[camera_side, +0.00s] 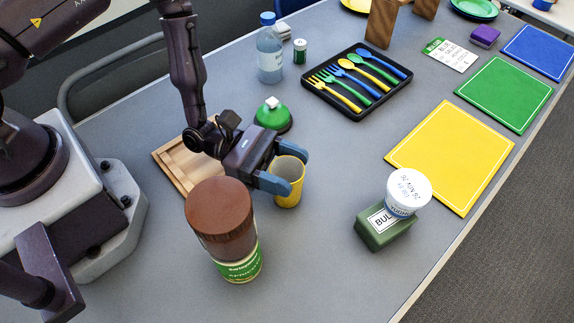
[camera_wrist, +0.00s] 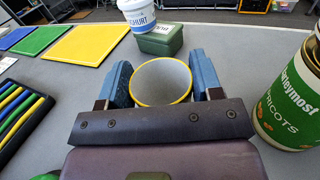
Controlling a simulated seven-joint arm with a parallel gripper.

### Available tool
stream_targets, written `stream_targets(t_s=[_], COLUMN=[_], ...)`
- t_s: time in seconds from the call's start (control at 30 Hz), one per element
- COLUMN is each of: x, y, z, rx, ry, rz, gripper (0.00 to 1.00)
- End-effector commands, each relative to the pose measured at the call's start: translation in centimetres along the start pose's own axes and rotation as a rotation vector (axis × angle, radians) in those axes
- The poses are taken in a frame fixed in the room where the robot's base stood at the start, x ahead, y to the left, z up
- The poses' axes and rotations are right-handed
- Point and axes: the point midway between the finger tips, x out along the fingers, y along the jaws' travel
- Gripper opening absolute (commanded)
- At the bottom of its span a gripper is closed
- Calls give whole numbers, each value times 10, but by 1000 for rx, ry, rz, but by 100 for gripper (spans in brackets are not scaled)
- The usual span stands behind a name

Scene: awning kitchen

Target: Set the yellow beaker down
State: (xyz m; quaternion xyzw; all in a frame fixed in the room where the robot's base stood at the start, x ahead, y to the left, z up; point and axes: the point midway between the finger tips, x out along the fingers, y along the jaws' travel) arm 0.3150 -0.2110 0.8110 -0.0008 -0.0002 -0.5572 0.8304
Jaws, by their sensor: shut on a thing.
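The yellow beaker (camera_side: 287,187) is upright between the blue fingers of my gripper (camera_side: 288,167), with its open top and pale inside showing. In the wrist view the beaker (camera_wrist: 161,84) sits between both fingers of my gripper (camera_wrist: 165,80), which are shut on it. Its base is at or close to the grey table; I cannot tell whether it touches. The beaker looks empty.
A brown-lidded apricot jar (camera_side: 225,230) stands close in front. A green bell-shaped thing (camera_side: 272,115) and a wooden tray (camera_side: 168,157) are behind. A yoghurt tub (camera_side: 408,190) sits on a green box (camera_side: 384,228). Yellow mat (camera_side: 450,150) lies right; table between is clear.

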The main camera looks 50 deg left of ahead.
Motion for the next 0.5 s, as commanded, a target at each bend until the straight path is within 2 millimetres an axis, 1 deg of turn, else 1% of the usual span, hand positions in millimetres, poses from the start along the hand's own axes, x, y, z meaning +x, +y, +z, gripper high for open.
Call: stream_targets(t_s=[0.07,0.1,0.17,0.2,0.5], x=[0,0,0,0,0], y=[0,0,0,0,0], z=[-2,-3,-3,-3,-1], rx=[0,0,1,0,0], ry=[0,0,0,0,0], rz=[1,1,1,1,0], gripper=[36,62,75,85,85])
